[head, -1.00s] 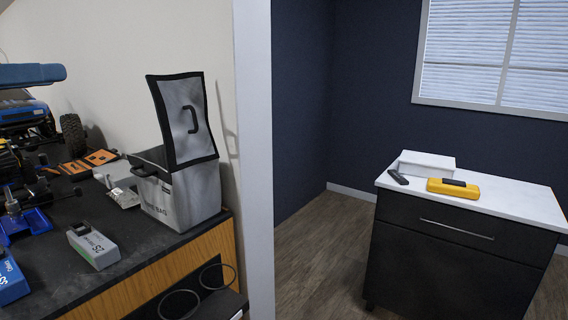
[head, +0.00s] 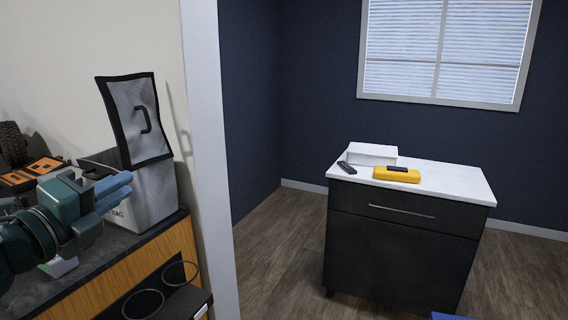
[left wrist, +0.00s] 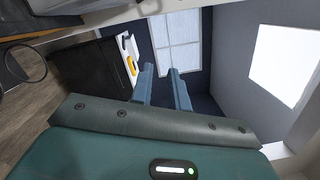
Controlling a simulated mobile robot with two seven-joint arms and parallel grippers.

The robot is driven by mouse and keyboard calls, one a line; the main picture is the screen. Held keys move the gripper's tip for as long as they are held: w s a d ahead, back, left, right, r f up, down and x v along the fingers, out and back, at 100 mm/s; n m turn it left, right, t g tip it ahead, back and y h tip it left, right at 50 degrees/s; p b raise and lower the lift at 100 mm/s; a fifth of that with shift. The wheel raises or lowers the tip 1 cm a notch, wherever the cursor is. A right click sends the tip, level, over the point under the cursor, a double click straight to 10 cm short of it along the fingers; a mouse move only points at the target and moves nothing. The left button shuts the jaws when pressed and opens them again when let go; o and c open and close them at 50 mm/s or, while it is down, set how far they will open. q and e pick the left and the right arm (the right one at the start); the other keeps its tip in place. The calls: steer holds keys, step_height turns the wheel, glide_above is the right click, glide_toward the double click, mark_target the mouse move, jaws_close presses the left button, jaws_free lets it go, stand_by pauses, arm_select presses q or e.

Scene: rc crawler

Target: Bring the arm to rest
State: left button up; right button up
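My left gripper (head: 122,188) comes in from the left in the head view, above the workbench (head: 95,275) and in front of the grey bag. In the left wrist view its two blue fingers (left wrist: 160,72) stand apart with nothing between them. The gripper is open and empty. My right gripper is not in view.
The grey bag (head: 155,205) with its raised flap (head: 137,118) stands at the bench's back. Orange pieces (head: 30,172) lie left. A white-topped cabinet (head: 450,180) holds a yellow case (head: 396,175), white box (head: 371,153) and dark remote (head: 346,168). Open floor lies between.

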arm_select(q)
steer(key=s+d+f+n+g+y, duration=0.1)
steer(key=s+f+n+g+y, duration=0.15)
steer(key=f+n, duration=0.65)
steer(key=s+d+f+n+g+y, duration=0.1)
steer(key=s+f+n+g+y, duration=0.3)
steer(key=f, duration=0.9)
steer(key=s+d+f+n+g+h, duration=0.1)
steer(key=s+d+f+n+g, duration=0.25)
steer(key=s+f+n, duration=0.4)
steer(key=s+d+f+n+g+h, duration=0.15)
steer(key=s+f+n+g, duration=0.25)
steer(key=s+f, duration=0.55)
steer(key=w+d+f+m+t+h+p, duration=0.1)
steer(key=w+d+f+t+h+p, duration=0.1)
steer(key=w+d+f+t, duration=0.2)
steer(key=shift+w+d+t, duration=1)
steer(key=shift+d+t, duration=0.4)
steer(key=shift+d, duration=0.2)
steer(key=shift+m, duration=0.25)
